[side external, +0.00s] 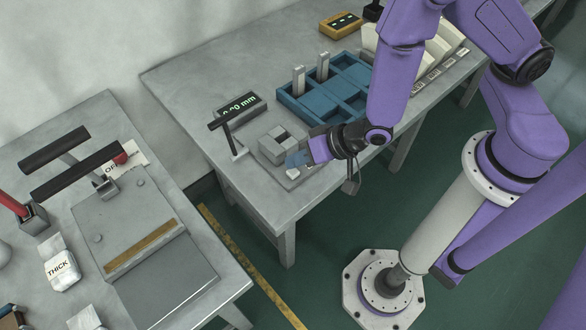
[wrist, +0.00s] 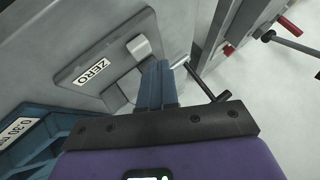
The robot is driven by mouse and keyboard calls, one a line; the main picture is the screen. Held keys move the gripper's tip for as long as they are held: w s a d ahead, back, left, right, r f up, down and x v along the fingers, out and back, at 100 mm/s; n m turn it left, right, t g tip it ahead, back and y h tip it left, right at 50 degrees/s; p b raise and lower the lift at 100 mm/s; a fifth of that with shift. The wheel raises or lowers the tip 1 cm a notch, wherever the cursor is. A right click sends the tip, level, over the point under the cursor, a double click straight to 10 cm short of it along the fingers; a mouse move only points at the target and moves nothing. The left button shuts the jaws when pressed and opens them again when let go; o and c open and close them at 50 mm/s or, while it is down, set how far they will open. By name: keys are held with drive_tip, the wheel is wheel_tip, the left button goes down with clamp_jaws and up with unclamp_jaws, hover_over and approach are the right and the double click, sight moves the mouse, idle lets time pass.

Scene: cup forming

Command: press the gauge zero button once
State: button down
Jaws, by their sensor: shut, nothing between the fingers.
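My gripper (side external: 290,161) is shut and empty, its blue fingers low beside the grey gauge block (side external: 277,145) near the bench's front edge. In the wrist view the closed fingertips (wrist: 163,66) lie just below and right of a pale raised button (wrist: 139,47). The button sits on a grey plate (wrist: 112,54) with a white ZERO label (wrist: 93,71). I cannot tell whether the fingertips touch the button. In the side view the arm partly hides this plate. The gauge display (side external: 241,104) reads about 0.00 mm.
A dark-handled lever (side external: 228,133) stands left of the gauge block. A blue tray (side external: 335,88) with two upright pale pieces lies behind my wrist.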

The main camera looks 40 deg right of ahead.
sight(298, 171)
drive_tip(key=shift+r, duration=2.5)
drive_tip(key=s+d+r+n+g+h, duration=0.1)
drive_tip(key=s+d+r+n+g, duration=0.4)
drive_tip(key=s+r+n, duration=0.4)
drive_tip(key=s+d+r+n+g+h, duration=0.1)
drive_tip(key=s+d+r+n+h, duration=0.1)
drive_tip(key=d, duration=0.4)
drive_tip(key=s+d+r+n+g+h, duration=0.1)
drive_tip(key=s+d+r+n+h, duration=0.1)
drive_tip(key=d, duration=0.4)
drive_tip(key=shift+s+d+r+n, duration=0.2)
drive_tip(key=shift+s+r+n, duration=0.5)
drive_tip(key=shift+s+r, duration=0.4)
